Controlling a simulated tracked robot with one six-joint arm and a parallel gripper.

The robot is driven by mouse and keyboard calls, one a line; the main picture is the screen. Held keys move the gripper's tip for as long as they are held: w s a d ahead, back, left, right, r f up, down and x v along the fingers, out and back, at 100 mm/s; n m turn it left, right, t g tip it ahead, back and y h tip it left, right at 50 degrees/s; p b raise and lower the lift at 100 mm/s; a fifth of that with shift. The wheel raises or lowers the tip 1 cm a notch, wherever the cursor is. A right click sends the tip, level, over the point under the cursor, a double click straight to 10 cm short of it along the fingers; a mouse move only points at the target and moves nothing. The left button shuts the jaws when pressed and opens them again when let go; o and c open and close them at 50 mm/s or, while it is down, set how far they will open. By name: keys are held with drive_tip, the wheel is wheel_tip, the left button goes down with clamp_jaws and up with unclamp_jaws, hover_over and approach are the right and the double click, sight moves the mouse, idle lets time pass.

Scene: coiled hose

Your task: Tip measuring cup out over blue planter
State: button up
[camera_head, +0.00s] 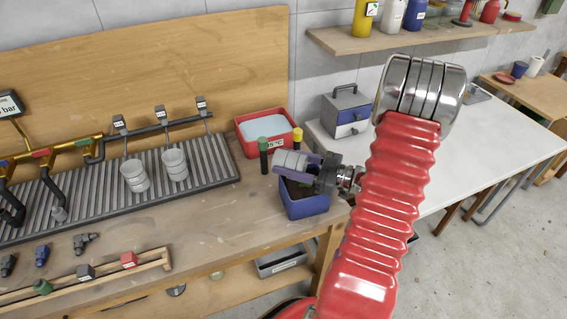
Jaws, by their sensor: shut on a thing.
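My gripper (296,169) is at the end of my red ribbed arm, with purple fingers shut on the measuring cup (291,160). The cup is pale grey with ridged bands and lies tilted on its side between the fingers. It is above the blue planter (306,207), a square box at the bench's right end with a dark inside. The fingers hide part of the cup and of the planter's opening. I cannot tell which way the cup's mouth points or whether anything runs out.
A red tub (266,133) with pale liquid stands behind the planter. Two similar cups (134,175) (174,164) are on the ribbed drain rack (212,163). The white table (465,150) at right is mostly clear.

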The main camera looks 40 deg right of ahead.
drive_tip(key=shift+s+d+t+y, duration=0.15)
drive_tip(key=shift+t+y, duration=0.15)
drive_tip(key=shift+t, duration=0.2)
idle(1.7)
drive_tip(key=shift+s, duration=0.2)
